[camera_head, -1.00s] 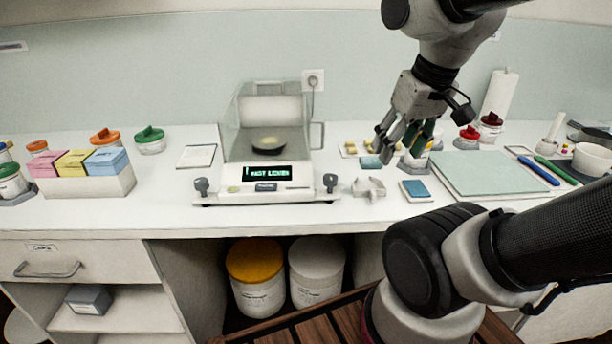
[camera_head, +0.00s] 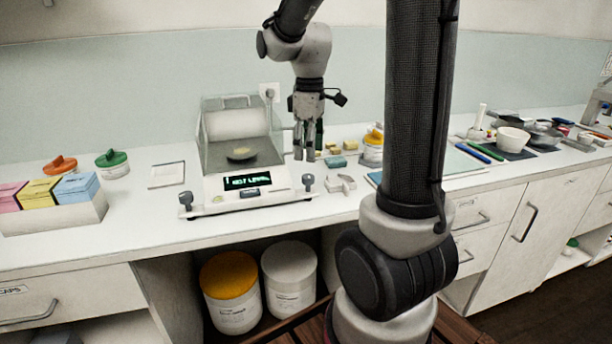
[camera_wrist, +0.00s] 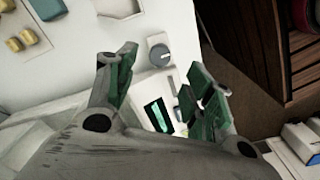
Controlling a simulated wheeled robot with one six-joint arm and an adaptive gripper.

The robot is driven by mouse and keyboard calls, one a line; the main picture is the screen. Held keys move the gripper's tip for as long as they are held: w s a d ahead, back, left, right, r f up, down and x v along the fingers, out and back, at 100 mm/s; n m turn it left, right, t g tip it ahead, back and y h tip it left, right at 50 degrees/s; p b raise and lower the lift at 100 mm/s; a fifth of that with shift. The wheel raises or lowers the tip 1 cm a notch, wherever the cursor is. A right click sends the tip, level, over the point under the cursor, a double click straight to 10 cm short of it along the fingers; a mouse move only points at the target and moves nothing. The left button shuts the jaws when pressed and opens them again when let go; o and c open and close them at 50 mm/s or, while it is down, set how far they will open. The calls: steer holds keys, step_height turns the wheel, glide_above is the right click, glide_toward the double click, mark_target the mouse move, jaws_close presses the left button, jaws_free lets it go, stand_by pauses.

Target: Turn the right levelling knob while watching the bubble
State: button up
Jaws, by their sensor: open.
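The white balance (camera_head: 258,196) stands on the counter, with a clear shield and a lit green display (camera_head: 247,181) whose text appears to read "NOT LEVEL". Its right levelling knob (camera_head: 308,181) is grey and sits at the front right corner; the left knob (camera_head: 186,200) is at the other corner. A tiny round spot (camera_head: 217,199) on the front may be the bubble level, too small to read. My gripper (camera_head: 304,155) is open, pointing down above and behind the right knob. In the wrist view the knob (camera_wrist: 158,50) shows between the open fingers (camera_wrist: 160,70), apparently untouched.
A dish (camera_head: 242,155) sits under the shield. The counter's front edge is close below the balance.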

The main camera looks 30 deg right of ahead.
mark_target(309, 176)
step_height(309, 176, down, 8)
steer(key=shift+r, duration=0.15)
stand_by(0.3)
steer(key=c, duration=1)
